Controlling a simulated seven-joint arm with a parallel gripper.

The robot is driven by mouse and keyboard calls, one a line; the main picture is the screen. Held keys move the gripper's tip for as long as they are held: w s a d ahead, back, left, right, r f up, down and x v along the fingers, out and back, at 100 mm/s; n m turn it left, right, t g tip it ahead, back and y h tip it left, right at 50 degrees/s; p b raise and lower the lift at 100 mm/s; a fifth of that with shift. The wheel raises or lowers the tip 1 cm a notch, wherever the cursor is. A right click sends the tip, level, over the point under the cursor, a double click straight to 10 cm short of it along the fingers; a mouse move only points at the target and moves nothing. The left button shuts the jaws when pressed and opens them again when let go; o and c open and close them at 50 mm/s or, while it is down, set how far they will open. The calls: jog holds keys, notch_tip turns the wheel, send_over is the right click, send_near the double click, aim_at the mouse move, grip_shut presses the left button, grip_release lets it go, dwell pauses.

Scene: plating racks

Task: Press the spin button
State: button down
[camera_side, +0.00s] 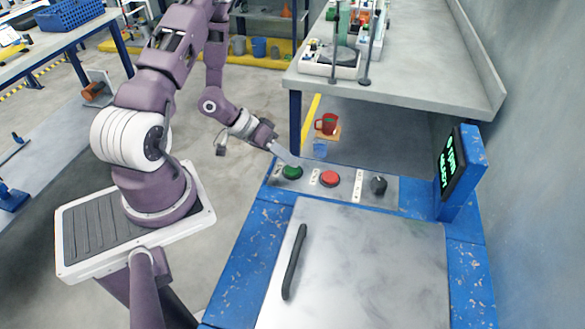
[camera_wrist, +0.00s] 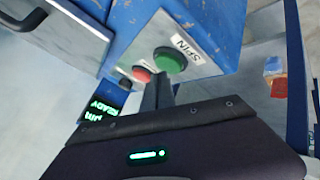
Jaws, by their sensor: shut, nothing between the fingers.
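The green button (camera_side: 291,172) sits at the left end of the grey control panel (camera_side: 345,187) on a blue machine. In the wrist view the green button (camera_wrist: 169,61) has a white label reading SPIN beside it. My gripper (camera_side: 296,160) is shut and empty, its fingertips close to the green button's far side. In the wrist view my gripper (camera_wrist: 158,84) points toward the panel, its tips just below the green button. I cannot tell whether they touch it. The green button looks raised.
A red button (camera_side: 330,178) and a black knob (camera_side: 379,185) are on the same panel. A display (camera_side: 453,165) with green text stands at the right. A metal lid (camera_side: 350,270) with a black handle (camera_side: 294,262) lies in front. A grey bench (camera_side: 420,75) stands behind.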

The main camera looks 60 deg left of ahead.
aim_at(288, 169)
jog(key=shift+f, duration=0.55)
dwell(0.6)
jog(key=shift+r, duration=0.95)
jog(key=shift+r, duration=2.5)
